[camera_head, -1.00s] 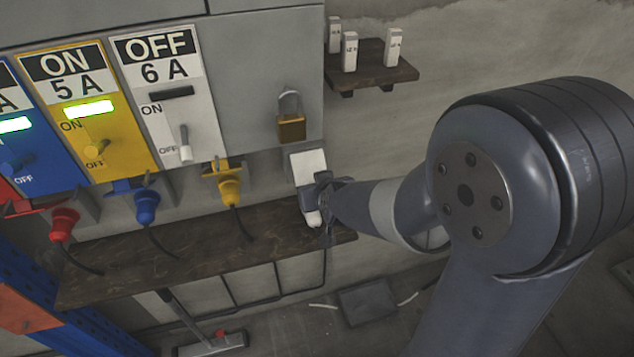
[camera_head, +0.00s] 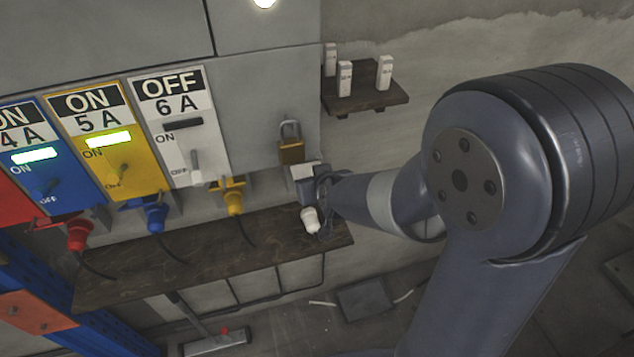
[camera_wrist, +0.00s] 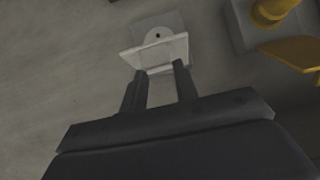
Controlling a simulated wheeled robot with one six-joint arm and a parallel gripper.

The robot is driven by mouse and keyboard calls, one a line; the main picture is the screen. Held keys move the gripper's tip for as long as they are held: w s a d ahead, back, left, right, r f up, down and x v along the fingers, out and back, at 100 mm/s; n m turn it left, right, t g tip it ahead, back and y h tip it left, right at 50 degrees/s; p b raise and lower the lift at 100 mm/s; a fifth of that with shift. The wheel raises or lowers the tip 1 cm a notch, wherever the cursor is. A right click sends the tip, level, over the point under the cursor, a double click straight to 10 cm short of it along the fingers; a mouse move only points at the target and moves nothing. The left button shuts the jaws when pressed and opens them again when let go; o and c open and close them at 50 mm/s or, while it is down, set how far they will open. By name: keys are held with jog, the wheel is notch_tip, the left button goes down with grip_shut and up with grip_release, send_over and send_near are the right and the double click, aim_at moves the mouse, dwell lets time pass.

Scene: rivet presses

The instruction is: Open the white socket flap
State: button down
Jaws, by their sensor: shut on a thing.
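The white socket flap (camera_head: 303,170) is below the padlock in the head view. In the wrist view the flap (camera_wrist: 152,52) stands out from the pale socket plate (camera_wrist: 172,20), and a round socket face with a dark hole shows behind it. My gripper (camera_wrist: 162,70) is shut on the flap's outer edge, with one finger at each side of the picture's middle. In the head view my gripper (camera_head: 322,186) is small and partly hides the socket. How far the flap has swung is hard to tell exactly.
A white plug (camera_head: 310,221) is just below my gripper, by the dark wooden shelf (camera_head: 190,255). A padlock (camera_head: 290,145) hangs just above. A yellow plug (camera_head: 234,200) is to the left. A small shelf (camera_head: 365,97) with white blocks is at upper right.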

jog(key=shift+w+a+r, duration=0.1)
jog(key=shift+w+r, duration=0.25)
jog(key=shift+r, duration=0.1)
jog(key=c, duration=1.5)
grip_release()
jog(key=shift+o, duration=1)
jog(key=shift+w+f, duration=0.1)
jog(key=shift+f, duration=0.05)
jog(key=shift+o, duration=1.1)
jog(key=p+v, duration=0.5)
jog(key=v, duration=0.6)
jog(key=shift+f, duration=0.15)
jog(key=shift+c, duration=0.2)
